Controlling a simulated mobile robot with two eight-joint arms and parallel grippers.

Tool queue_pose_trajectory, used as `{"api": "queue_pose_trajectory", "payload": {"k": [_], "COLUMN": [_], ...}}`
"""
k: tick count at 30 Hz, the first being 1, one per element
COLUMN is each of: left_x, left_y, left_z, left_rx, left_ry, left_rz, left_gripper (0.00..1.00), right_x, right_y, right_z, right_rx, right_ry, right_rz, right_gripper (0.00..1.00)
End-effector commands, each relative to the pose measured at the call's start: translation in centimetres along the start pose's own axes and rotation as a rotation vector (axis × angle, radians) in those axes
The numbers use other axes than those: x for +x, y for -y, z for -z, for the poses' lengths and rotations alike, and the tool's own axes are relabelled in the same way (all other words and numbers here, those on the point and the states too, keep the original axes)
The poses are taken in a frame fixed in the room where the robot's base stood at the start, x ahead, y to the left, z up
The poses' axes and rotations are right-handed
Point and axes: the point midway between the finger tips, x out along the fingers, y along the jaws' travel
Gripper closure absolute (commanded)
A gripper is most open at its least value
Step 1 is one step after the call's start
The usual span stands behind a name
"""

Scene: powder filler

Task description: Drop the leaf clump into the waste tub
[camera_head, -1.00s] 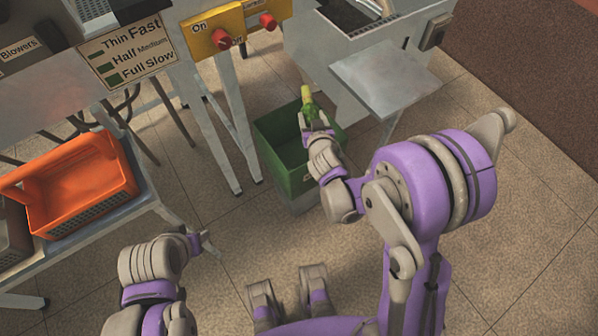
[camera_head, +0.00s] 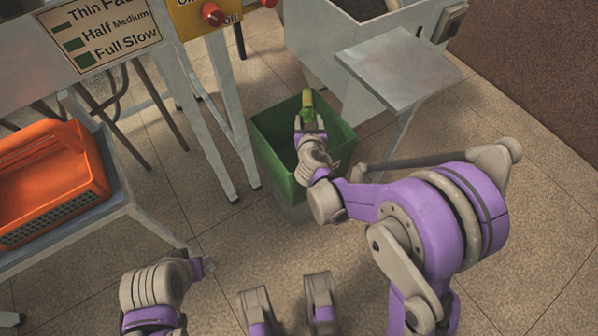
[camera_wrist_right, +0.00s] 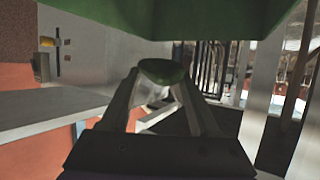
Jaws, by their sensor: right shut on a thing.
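The leaf clump (camera_head: 309,106), green with a paler yellow-green top end, is held in my right gripper (camera_head: 311,124). In the right wrist view its rounded green end (camera_wrist_right: 163,71) sits between the two fingertips. My left gripper (camera_head: 203,266) shows only as a small part at the lower left, away from the tub.
A grey metal shelf (camera_head: 400,68) juts out right of the tub, beside a machine. Metal legs (camera_head: 233,120) stand left of it. An orange crate (camera_head: 50,180) sits on a table at the left. The floor (camera_head: 235,235) in front is clear.

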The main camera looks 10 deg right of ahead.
Motion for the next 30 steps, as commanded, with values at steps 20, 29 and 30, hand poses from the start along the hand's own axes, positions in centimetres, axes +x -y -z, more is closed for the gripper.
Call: {"api": "queue_pose_trajectory", "payload": {"k": [20, 29, 30], "left_x": [1.05, 0.89, 0.76], "left_y": [0.00, 0.00, 0.00], "left_z": [-0.28, -0.24, -0.21], "left_rx": [0.000, 0.000, 0.000], "left_ry": [0.003, 0.003, 0.002], "left_rz": [0.000, 0.000, 0.000], "left_gripper": [0.50, 0.50, 0.50], "right_x": [0.47, 0.00, -0.41], "right_y": [0.01, 0.04, 0.05], "right_z": [-1.15, -1.11, -1.07], "right_rx": [0.001, 0.001, 0.001], "right_ry": [0.000, 0.000, 0.000], "right_rz": [0.001, 0.001, 0.002], "right_gripper": [0.03, 0.03, 0.03]}}
